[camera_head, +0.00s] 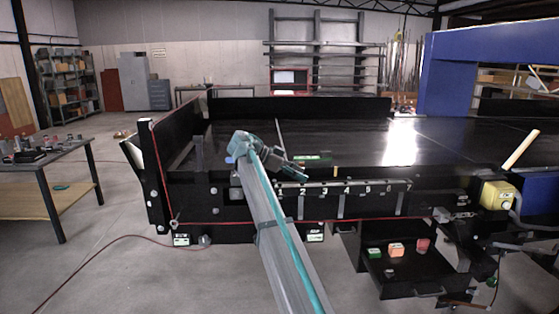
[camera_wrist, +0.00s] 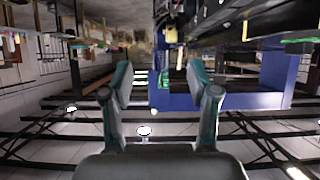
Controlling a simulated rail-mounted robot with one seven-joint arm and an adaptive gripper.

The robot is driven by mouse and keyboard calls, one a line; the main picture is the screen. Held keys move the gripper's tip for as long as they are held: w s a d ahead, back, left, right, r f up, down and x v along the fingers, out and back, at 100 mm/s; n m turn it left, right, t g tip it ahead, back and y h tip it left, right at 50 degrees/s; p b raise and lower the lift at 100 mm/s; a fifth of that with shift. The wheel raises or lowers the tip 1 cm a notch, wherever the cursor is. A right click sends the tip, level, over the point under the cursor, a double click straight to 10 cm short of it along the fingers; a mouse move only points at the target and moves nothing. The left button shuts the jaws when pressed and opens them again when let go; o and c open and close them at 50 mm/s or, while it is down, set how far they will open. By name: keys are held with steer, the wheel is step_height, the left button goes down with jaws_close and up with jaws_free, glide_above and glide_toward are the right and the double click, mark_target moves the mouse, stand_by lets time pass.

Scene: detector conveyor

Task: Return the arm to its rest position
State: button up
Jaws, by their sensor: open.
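My arm (camera_head: 272,225) reaches up from the bottom of the head view, in front of the black conveyor (camera_head: 340,145). Its wrist bends to the right at the top, and my gripper (camera_head: 303,177) shows small and dark before the conveyor's near edge. In the wrist view my gripper (camera_wrist: 159,78) has its two fingers spread apart with nothing between them. Beyond the fingers are a blue structure (camera_wrist: 268,82) and dark beams. No object touches the fingers in the wrist view.
A numbered strip (camera_head: 345,187) runs along the conveyor's front. A yellow box (camera_head: 497,194) sits at its right end. Below, a black step (camera_head: 400,262) holds small green, orange and red items. A workbench (camera_head: 45,170) stands at left. The floor between bench and conveyor is mostly clear.

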steer(key=s+f+n+t+y, duration=0.3)
steer(key=f+n, duration=0.9)
steer(key=f, duration=1.2)
steer(key=s+d+f+n+g+y, duration=0.25)
steer(key=s+f, duration=0.55)
steer(key=f, duration=0.6)
steer(key=s+d+f+n+g+y, duration=0.1)
steer(key=s+f+n+y, duration=0.2)
steer(key=s+f, duration=0.8)
steer(key=s+d+f+n+g+y, duration=0.1)
steer(key=s+d+f+g+y, duration=0.2)
steer(key=s+f, duration=1.45)
steer(key=s+d+f+m+g, duration=0.1)
steer(key=s+d+f+g, duration=0.1)
steer(key=s, duration=1.2)
steer(key=s+d+f+g, duration=0.2)
steer(key=s+f, duration=0.2)
steer(key=s, duration=1)
steer(key=shift+s+f+m+y, duration=0.15)
steer(key=shift+s+m+y, duration=0.15)
steer(key=shift+m+y, duration=0.05)
